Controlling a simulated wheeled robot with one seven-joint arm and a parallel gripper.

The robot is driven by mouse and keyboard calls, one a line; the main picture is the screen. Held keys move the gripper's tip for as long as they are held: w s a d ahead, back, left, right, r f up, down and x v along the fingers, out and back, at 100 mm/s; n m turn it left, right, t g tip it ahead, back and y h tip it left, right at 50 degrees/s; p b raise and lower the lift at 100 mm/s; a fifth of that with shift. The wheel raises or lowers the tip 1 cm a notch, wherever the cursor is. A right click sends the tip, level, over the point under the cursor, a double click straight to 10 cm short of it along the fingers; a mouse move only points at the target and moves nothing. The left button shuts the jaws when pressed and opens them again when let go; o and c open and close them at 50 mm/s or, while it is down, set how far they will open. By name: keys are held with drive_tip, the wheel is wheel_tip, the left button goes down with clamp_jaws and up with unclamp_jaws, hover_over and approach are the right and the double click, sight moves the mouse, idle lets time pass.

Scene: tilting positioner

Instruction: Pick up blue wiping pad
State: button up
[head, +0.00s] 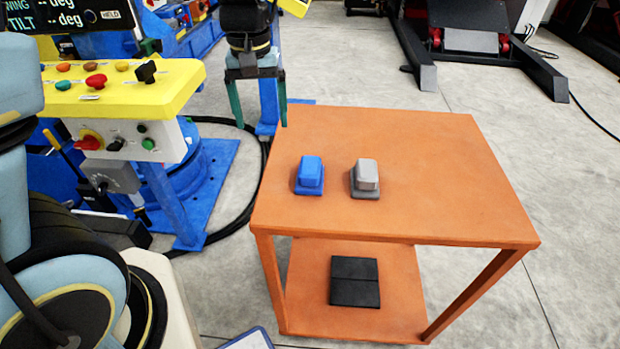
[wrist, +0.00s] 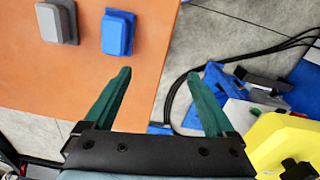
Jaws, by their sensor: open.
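The blue wiping pad (head: 309,174) lies on the left part of the orange table's top in the head view. It also shows in the wrist view (wrist: 117,33), at the upper middle, ahead of the left finger and apart from it. A similar grey pad (head: 366,177) lies just right of it in the head view. My gripper (head: 257,112) is open and empty, with its green fingers spread. It hangs near the table's far left corner. In the wrist view, the gripper (wrist: 168,100) has nothing between its fingers.
The orange table (head: 420,150) has clear room right of the pads. Black blocks (head: 355,282) lie on its lower shelf. A yellow-topped control panel (head: 125,88) with buttons stands left of the table, beside blue machinery (head: 205,185). Black cables (wrist: 210,66) run over the floor.

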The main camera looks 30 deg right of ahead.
drive_tip(key=m, duration=0.1)
approach(310, 164)
drive_tip(key=shift+w+d+f+b, duration=0.15)
drive_tip(key=shift+d+f+b, duration=0.05)
drive_tip(key=shift+d+b, duration=0.2)
wheel_tip(310, 164, down, 5)
drive_tip(key=shift+p, duration=0.35)
drive_tip(key=shift+a+f+p, duration=0.15)
drive_tip(key=shift+f+p, duration=0.25)
drive_tip(key=shift+f, duration=0.9)
drive_tip(key=shift+a+f+p, duration=0.15)
drive_tip(key=shift+f+p, duration=0.2)
drive_tip(key=shift+f, duration=1)
drive_tip(key=c, duration=1.2)
